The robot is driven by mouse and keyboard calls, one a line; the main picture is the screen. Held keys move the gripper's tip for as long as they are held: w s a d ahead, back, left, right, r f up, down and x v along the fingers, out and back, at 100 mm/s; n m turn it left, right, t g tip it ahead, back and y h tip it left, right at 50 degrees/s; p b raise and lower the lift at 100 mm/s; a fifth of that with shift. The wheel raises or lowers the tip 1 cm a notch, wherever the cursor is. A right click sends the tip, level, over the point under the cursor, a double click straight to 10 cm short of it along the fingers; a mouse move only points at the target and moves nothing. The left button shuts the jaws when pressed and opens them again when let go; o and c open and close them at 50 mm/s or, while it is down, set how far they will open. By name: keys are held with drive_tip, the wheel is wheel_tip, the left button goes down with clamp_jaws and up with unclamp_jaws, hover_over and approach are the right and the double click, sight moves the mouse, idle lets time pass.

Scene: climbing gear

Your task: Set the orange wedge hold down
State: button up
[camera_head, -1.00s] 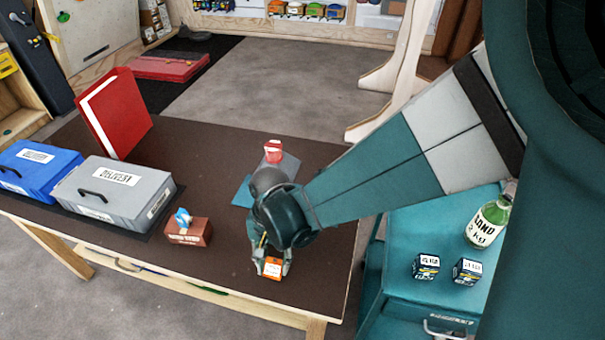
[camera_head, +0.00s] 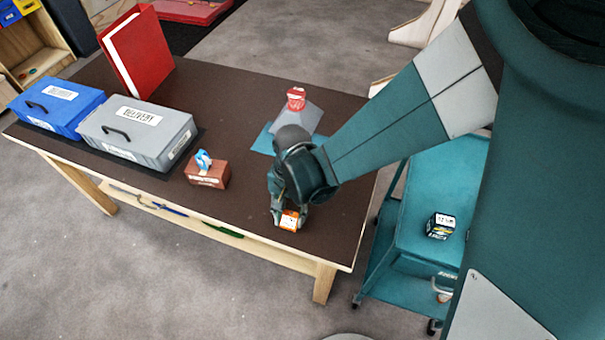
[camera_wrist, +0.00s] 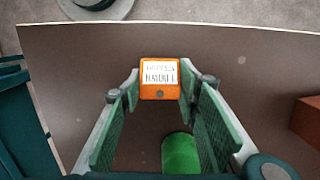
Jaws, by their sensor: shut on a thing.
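The orange wedge hold (camera_head: 289,221) has a white label on its face. It is between the fingertips of my gripper (camera_head: 284,214), low over the dark brown table top (camera_head: 240,225) near its front right part. The wrist view shows the orange wedge hold (camera_wrist: 159,91) pinched between the green-padded fingers of my gripper (camera_wrist: 159,88). I cannot tell whether its underside touches the table. A green cylinder (camera_wrist: 181,153) shows between the fingers, nearer the palm.
A brown block (camera_head: 207,174) with a blue and white piece on top stands left of my gripper. Grey (camera_head: 137,132) and blue (camera_head: 56,104) cases and a red binder (camera_head: 137,50) stand further left. A teal cart (camera_head: 418,220) stands right.

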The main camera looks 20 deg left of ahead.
drive_tip(key=shift+f, duration=0.2)
drive_tip(key=o, duration=0.9)
drive_tip(key=shift+r, duration=0.2)
drive_tip(key=shift+w+r+p, duration=0.25)
drive_tip(key=shift+r+p, duration=0.1)
drive_tip(key=shift+r, duration=1.65)
drive_tip(key=shift+w+r+p, duration=0.2)
drive_tip(key=shift+r+p, duration=0.15)
drive_tip(key=shift+r, duration=1.6)
drive_tip(key=shift+w+r+p, duration=0.25)
drive_tip(key=shift+r+p, duration=0.1)
drive_tip(key=shift+r, duration=1.65)
drive_tip(key=shift+d, duration=0.1)
